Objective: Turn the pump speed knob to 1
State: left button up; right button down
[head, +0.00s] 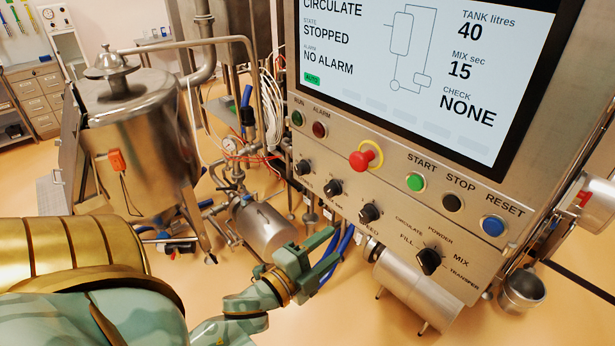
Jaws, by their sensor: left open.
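A row of small black knobs runs along the lower left of the steel control panel (395,185) in the head view. The third knob (368,213) has a partly readable label below it that seems to end in "SPEED"; its exact setting is too small to read. The other two knobs are the left one (303,167) and the middle one (332,188). My left gripper (332,246) is open and empty, below and left of the third knob, apart from it. My right gripper is not in view.
A larger black mode selector (428,261) sits to the right, below the green start (415,182), black stop (452,202) and blue reset (493,226) buttons. A red emergency stop (362,160) protrudes above the knobs. The screen (425,70) reads STOPPED. Pipes and hoses crowd the left.

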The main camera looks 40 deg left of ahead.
pick_arm(q)
jog(key=s+b, duration=0.1)
jog(key=s, duration=0.4)
jog(key=shift+s+a+f, duration=0.1)
jog(key=shift+s+a, duration=0.05)
jog(key=shift+s, duration=0.1)
